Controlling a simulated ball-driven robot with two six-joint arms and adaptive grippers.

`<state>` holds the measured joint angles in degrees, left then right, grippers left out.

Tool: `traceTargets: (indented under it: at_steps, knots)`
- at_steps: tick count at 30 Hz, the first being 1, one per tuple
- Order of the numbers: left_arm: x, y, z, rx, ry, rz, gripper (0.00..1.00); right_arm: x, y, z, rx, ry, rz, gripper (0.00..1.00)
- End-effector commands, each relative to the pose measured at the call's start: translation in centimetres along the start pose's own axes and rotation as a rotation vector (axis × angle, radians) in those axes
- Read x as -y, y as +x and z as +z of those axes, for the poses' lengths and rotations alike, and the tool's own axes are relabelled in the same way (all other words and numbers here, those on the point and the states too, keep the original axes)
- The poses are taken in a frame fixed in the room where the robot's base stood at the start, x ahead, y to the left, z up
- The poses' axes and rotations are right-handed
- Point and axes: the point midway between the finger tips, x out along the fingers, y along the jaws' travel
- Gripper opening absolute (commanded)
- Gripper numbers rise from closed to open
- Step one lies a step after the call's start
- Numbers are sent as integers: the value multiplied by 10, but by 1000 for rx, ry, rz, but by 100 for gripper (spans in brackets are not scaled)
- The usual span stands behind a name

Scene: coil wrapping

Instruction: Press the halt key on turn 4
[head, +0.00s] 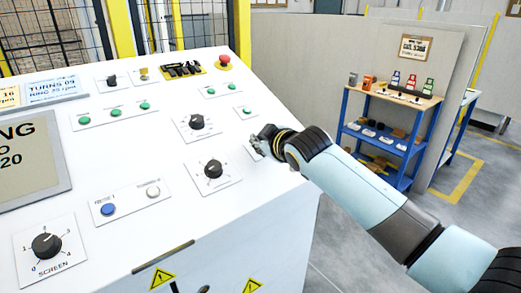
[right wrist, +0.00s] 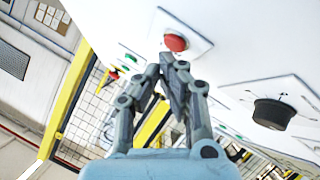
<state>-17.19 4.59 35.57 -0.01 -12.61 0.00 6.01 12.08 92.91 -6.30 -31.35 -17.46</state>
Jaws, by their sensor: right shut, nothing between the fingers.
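The white sloping control panel (head: 150,235) fills the left of the head view. In the right wrist view, the shut fingertips (right wrist: 172,62) are just below a red button (right wrist: 175,42) on a pale plate. I cannot tell whether they touch it. In the head view the gripper hides this button, and only a bit of its plate shows. My left gripper is not in view.
Two black dials (head: 197,122) (head: 213,169) are left of the gripper. A red mushroom button (head: 224,61) is at the panel's far edge. A blue button (head: 108,209) and the screen dial (head: 46,244) are nearer. A blue shelf (head: 349,140) stands beyond open floor at right.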

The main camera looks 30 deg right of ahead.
Motion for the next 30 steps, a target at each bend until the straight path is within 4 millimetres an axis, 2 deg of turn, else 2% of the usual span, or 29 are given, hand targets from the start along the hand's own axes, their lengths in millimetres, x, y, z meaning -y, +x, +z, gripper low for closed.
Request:
traceTargets:
  at_steps: [30]
  knots:
    - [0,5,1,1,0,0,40,5,7,5,0,0,0,0]
